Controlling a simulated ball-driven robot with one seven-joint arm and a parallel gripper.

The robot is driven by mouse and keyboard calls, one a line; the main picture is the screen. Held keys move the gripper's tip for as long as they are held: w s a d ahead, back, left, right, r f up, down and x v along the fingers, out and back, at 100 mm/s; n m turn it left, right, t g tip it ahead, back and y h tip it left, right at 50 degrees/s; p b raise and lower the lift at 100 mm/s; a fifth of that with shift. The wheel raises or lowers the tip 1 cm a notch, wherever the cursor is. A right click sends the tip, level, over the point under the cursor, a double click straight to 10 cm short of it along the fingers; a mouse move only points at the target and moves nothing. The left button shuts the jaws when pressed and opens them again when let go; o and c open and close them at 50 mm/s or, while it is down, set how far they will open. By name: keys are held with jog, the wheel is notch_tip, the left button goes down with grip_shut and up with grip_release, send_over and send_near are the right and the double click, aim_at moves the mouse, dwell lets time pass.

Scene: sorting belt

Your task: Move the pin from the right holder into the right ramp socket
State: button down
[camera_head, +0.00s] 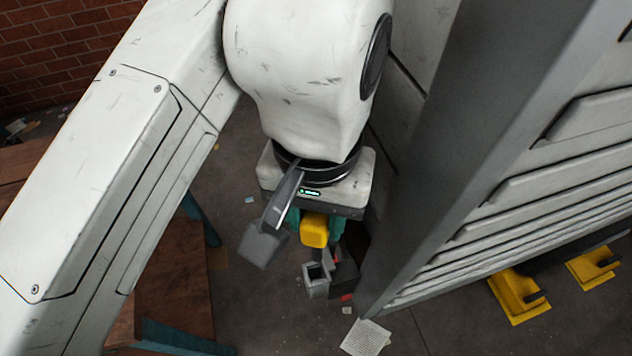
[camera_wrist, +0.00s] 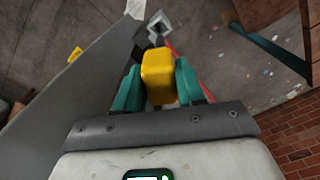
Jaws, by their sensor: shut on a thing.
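The pin shows as a yellow block (camera_head: 314,230) below my wrist; in the wrist view the yellow block (camera_wrist: 158,77) sits between two teal fingers. My gripper (camera_head: 320,222) is shut on it. The lower part of the pin is hidden. A grey square socket with a dark opening (camera_head: 316,280) lies just below the pin in the head view, and just beyond it in the wrist view (camera_wrist: 158,28). The pin appears apart from the socket; the exact gap cannot be told. Whether this is the ramp socket or the holder cannot be told.
A large grey slatted machine side (camera_head: 520,190) stands close at the right of my gripper. Yellow feet (camera_head: 517,297) stand on the floor there. A brown table (camera_head: 170,290) with teal legs is at the left. A paper sheet (camera_head: 365,337) lies on the floor.

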jog(key=shift+f+b, duration=2.8)
jog(key=shift+f, duration=0.2)
jog(key=shift+s+p, duration=0.25)
jog(key=shift+p, duration=0.25)
jog(key=shift+f, duration=0.1)
jog(key=shift+f+b, duration=2.6)
jog(key=shift+f, duration=1.5)
jog(key=c, duration=0.6)
grip_release()
notch_tip(320, 180, up, 11)
jog(key=shift+f, duration=0.1)
